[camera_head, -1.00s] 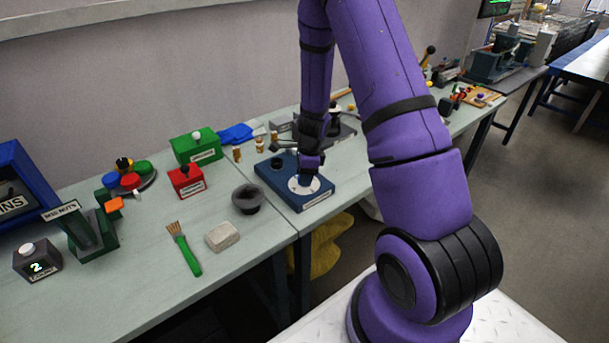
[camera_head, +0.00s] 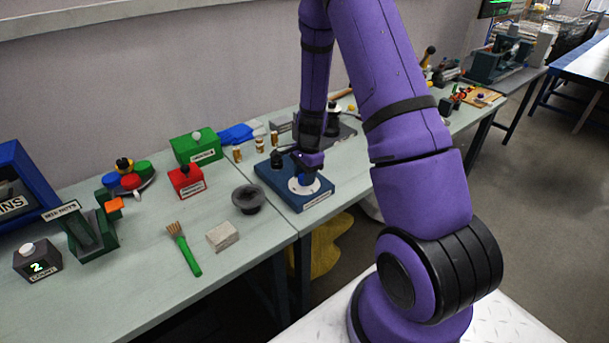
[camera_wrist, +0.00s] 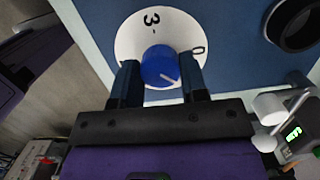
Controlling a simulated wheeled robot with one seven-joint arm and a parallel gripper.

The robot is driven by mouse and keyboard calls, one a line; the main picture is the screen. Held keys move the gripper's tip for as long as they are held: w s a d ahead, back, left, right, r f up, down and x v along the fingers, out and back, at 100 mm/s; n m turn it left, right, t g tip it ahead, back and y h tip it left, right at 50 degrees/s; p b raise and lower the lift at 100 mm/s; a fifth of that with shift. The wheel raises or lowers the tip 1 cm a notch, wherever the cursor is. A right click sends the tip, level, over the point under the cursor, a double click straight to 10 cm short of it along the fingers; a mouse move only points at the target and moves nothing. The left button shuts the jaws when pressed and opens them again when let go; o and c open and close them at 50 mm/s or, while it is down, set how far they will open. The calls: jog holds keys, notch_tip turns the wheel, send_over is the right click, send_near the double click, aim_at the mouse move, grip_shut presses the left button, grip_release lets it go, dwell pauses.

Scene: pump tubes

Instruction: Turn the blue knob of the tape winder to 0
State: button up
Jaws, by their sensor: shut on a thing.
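The tape winder is a blue box (camera_head: 278,181) on the bench, with a white dial (camera_head: 298,188) on its top. In the wrist view the blue knob (camera_wrist: 158,63) sits at the middle of the white dial, between my two fingers. A white pointer line on the knob points to the lower right, toward the right finger. The dial shows a "3" at the top and a "0" at the right; the pointer is off the "0". My gripper (camera_wrist: 161,80) is shut on the knob. It also shows in the head view (camera_head: 307,172), partly covering the dial.
A black round part (camera_head: 277,160) stands on the box's back left corner. A dark bowl (camera_head: 248,200), a grey block (camera_head: 222,236) and a green-handled brush (camera_head: 188,255) lie to the left. Red (camera_head: 187,182) and green (camera_head: 196,149) boxes stand behind.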

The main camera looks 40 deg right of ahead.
jog(key=n, duration=0.3)
jog(key=shift+g, duration=0.3)
jog(key=shift+n, duration=0.3)
jog(key=n, duration=0.3)
jog(key=o, duration=0.8)
